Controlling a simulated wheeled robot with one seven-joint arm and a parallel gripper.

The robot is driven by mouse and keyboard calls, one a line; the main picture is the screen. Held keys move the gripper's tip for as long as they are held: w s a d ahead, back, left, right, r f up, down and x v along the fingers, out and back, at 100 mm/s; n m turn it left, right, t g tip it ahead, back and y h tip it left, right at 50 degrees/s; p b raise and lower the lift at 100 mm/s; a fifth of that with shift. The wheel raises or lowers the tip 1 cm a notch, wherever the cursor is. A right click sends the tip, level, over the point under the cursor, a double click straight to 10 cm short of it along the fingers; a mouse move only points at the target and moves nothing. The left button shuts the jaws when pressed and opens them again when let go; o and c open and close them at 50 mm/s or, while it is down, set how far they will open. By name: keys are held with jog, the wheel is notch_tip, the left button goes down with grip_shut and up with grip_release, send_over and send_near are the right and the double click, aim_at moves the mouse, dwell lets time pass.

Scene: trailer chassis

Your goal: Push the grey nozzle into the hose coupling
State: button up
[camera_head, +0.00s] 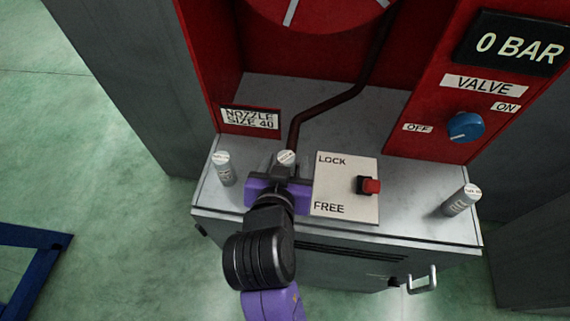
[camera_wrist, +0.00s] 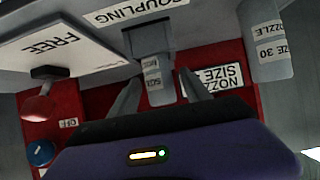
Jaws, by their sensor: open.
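A grey nozzle (camera_wrist: 153,72) with a white label stands between my gripper's two grey fingers in the wrist view. Its far end is at a dark square opening, the hose coupling (camera_wrist: 150,38), beside the COUPLING label. I cannot tell how deep it sits. In the head view the nozzle's white-labelled end (camera_head: 286,157) shows just beyond my gripper (camera_head: 281,180). A dark hose runs up behind it. My gripper (camera_wrist: 160,80) is open, with a finger on each side of the nozzle. In the head view its purple body hides the coupling.
Other grey nozzles stand at the left (camera_head: 224,172) and right (camera_head: 461,200) of the cabinet top. A LOCK/FREE plate (camera_head: 335,195) with a red-knobbed lever (camera_head: 370,186) is close right of my gripper. A "NOZZLE SIZE 40" sign (camera_head: 250,121), blue valve knob (camera_head: 466,127) and "0 BAR" display (camera_head: 520,45) are behind.

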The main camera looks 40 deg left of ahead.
jog(key=v, duration=1.2)
jog(key=shift+b, duration=0.4)
jog(key=d+f+m+t+h, duration=0.1)
jog(key=d+f, duration=0.4)
jog(key=d, duration=0.5)
jog(key=d+f+t, duration=0.1)
jog(key=d+f, duration=0.4)
jog(key=d, duration=0.6)
jog(key=s+d+r+m+t+h, duration=0.1)
jog(key=s+d+r+m+h, duration=0.1)
jog(key=s+d, duration=0.4)
jog(key=s+d+r+m+t+h, duration=0.1)
jog(key=s+d+r+m+h, duration=0.1)
jog(key=s+d, duration=0.5)
jog(key=d+m+h, duration=0.1)
jog(key=d, duration=0.2)
jog(key=shift+s+r, duration=0.2)
jog(key=shift+s, duration=0.1)
